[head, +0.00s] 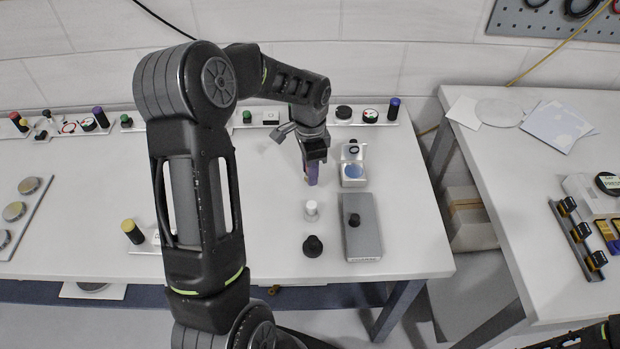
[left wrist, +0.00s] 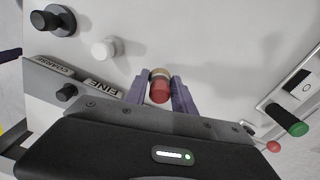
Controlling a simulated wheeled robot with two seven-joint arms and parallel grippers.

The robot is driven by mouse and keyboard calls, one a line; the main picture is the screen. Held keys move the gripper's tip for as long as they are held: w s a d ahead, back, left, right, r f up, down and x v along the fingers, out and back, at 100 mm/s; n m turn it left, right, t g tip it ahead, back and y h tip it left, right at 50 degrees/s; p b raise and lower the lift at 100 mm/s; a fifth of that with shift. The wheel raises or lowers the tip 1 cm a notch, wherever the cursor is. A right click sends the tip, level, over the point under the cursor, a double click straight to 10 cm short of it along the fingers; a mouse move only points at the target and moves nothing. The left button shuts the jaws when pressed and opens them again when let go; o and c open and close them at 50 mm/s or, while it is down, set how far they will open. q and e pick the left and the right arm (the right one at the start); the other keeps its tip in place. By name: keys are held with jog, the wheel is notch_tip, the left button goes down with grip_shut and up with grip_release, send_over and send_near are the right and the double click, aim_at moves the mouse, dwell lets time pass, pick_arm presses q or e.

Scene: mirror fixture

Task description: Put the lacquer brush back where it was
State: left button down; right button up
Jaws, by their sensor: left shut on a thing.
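My left gripper (head: 312,172) points down over the white table, with purple fingers. In the left wrist view its fingers (left wrist: 160,92) are shut on a small rounded piece (left wrist: 160,90) with a red end and a tan band. This may be the lacquer brush, but no bristles show. In the head view the fingers mostly hide the held piece. A white capped piece (head: 311,209) stands just in front of the gripper, and a black knob on a round base (head: 312,246) stands nearer. Both also show in the left wrist view. My right gripper cannot be made out.
A grey block (head: 365,238) with a black knob lies at right; COARSE and FINE labels show in the wrist view. An open case with a blue pad (head: 353,171) stands beside the gripper. Trays with small items line the back edge. A second table (head: 500,190) stands at right.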

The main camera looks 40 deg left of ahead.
pick_arm(q)
jog(key=shift+f, duration=1.8)
jog(key=shift+f, duration=0.2)
jog(key=c, duration=1.1)
grip_release()
jog(key=shift+o, duration=0.2)
jog(key=shift+r, duration=0.2)
notch_tip(320, 180, up, 12)
jog(key=shift+r+b, duration=0.1)
jog(key=shift+b, duration=0.3)
